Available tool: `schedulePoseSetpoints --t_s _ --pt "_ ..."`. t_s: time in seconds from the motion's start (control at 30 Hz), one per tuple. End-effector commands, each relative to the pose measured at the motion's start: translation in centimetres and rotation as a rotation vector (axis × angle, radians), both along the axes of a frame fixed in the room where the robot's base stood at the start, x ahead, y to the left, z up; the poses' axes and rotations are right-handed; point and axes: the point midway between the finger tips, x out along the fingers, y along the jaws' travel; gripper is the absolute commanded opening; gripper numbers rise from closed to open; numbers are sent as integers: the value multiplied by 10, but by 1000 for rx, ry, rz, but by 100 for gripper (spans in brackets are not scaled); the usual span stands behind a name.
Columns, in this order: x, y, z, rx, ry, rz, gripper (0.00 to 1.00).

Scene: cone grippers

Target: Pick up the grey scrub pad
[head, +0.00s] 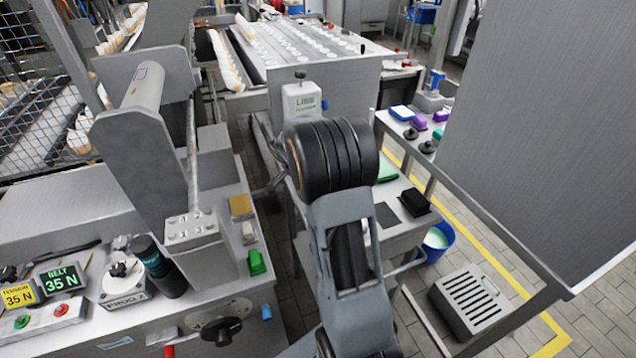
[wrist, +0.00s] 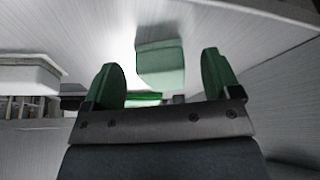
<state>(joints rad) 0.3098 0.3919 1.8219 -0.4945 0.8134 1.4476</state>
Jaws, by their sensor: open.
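A small light grey block (head: 249,232), which looks like the grey scrub pad, lies on the left machine's metal top. It sits between a yellow block (head: 240,205) and a green block (head: 256,262). My gripper is hidden behind my arm in the head view. In the wrist view my gripper (wrist: 165,85) has its two green fingers spread apart, with nothing held between them. A green block-like thing (wrist: 160,65) shows beyond the fingertips. I cannot make out the grey pad in the wrist view.
A dark flat square (head: 388,215) and a black block (head: 415,203) lie on the lower table behind my arm. A grey slotted crate (head: 470,300) is on the floor at right.

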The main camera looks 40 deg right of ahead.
Motion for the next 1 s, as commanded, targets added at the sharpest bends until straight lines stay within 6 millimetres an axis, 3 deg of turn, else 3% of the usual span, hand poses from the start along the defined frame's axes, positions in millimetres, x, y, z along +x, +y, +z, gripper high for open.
schedulePoseSetpoints --t_s 0.3,0.6,1.0 --pt "4 -41 -3 2 4 -2 83" --pt "5 -42 -11 0 1 1 83" --pt "5 -42 -11 0 1 0 45"
